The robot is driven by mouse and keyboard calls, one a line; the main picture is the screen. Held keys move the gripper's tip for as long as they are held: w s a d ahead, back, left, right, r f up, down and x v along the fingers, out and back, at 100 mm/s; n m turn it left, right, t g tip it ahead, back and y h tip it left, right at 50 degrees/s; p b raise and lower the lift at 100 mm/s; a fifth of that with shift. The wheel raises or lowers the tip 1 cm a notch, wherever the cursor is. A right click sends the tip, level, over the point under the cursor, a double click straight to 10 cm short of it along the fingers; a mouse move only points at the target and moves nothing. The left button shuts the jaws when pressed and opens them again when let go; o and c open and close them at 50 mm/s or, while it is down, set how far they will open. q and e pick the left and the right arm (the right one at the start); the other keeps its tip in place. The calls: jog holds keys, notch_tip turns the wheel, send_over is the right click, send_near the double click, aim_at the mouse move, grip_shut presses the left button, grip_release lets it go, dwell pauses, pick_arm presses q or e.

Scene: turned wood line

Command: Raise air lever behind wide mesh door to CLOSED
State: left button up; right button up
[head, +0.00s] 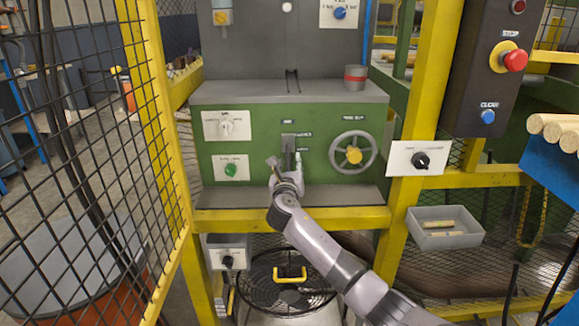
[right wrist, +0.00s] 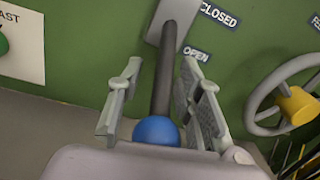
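The air lever is a dark rod with a blue ball knob (right wrist: 156,130) in the right wrist view, running down from a grey plate (right wrist: 174,22) on the green panel. A CLOSED label (right wrist: 219,15) sits to the upper right of the rod, with an OPEN label (right wrist: 197,53) below it. My right gripper (head: 286,162) is at the panel in the head view. In the right wrist view its fingers (right wrist: 158,100) are apart, one on each side of the rod and knob, with gaps visible. The wide mesh door (head: 153,110) stands swung aside at the left. My left gripper is out of view.
A spoked handwheel (head: 353,153) with a yellow hub is right of the lever. A dial plate (head: 226,126) and a green knob (head: 231,170) are to its left. A yellow rail (head: 225,221) crosses below the panel. A yellow post (head: 420,95) stands at the right.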

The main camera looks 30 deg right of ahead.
jog(key=shift+c, duration=0.4)
grip_shut()
dwell(0.4)
